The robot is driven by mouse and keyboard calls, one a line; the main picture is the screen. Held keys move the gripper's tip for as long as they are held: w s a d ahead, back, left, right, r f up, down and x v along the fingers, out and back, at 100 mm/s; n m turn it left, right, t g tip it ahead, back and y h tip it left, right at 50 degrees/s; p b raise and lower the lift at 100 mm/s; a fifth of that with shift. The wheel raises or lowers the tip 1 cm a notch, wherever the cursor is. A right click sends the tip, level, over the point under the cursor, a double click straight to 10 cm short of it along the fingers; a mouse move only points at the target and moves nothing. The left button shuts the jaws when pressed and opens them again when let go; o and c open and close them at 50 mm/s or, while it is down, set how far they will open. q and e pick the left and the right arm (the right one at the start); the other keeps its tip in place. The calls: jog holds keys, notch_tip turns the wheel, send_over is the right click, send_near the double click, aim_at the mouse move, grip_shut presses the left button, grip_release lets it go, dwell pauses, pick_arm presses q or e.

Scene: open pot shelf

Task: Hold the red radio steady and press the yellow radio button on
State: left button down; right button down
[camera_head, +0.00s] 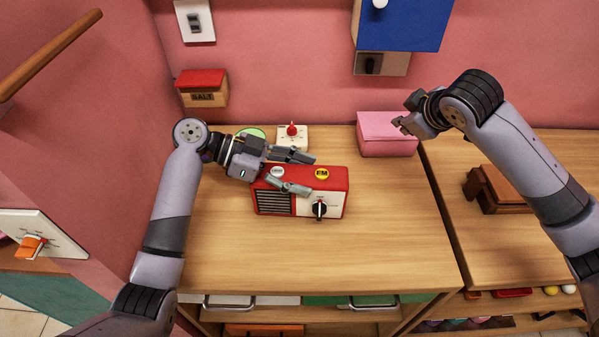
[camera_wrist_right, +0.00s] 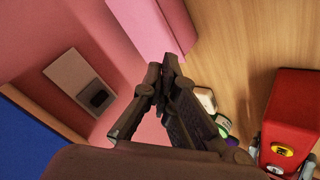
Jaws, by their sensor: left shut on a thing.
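The red radio (camera_head: 330,183) stands upright on the wooden counter, with a dark speaker grille and a black dial on its white front. The yellow button (camera_head: 321,173) is on its top, towards the right. The radio also shows at the right edge of the right wrist view (camera_wrist_right: 291,108), with the yellow button (camera_wrist_right: 281,150). My left gripper (camera_head: 311,175) is shut on the radio, one finger behind it and one across its front. My right gripper (camera_head: 402,125) is raised near the pink box, away from the radio. In the wrist view its fingers (camera_wrist_right: 163,68) are together and empty.
A pink box (camera_head: 386,139) stands at the back right of the counter. A white timer with a red knob (camera_head: 292,134) and a green round thing (camera_head: 251,132) are behind the radio. A brown wooden object (camera_head: 497,190) lies further right. The counter in front is clear.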

pick_arm(q)
jog(key=shift+s+f, duration=0.1)
jog(key=shift+f, duration=0.15)
pick_arm(e)
jog(key=s+a+r+n+y, duration=0.2)
jog(key=a, duration=0.4)
jog(key=s+a+r+n+y, duration=0.1)
jog(key=s+a+r+n, duration=0.15)
jog(key=a, duration=0.35)
notch_tip(320, 180, up, 3)
jog(key=n+g+y, duration=0.1)
jog(key=n+y, duration=0.1)
jog(key=n, duration=0.1)
send_over(320, 176)
jog(key=shift+g, duration=0.3)
jog(key=shift+f, duration=4.45)
jog(key=shift+f, duration=0.15)
jog(key=shift+f, duration=0.4)
jog(key=shift+r, duration=0.55)
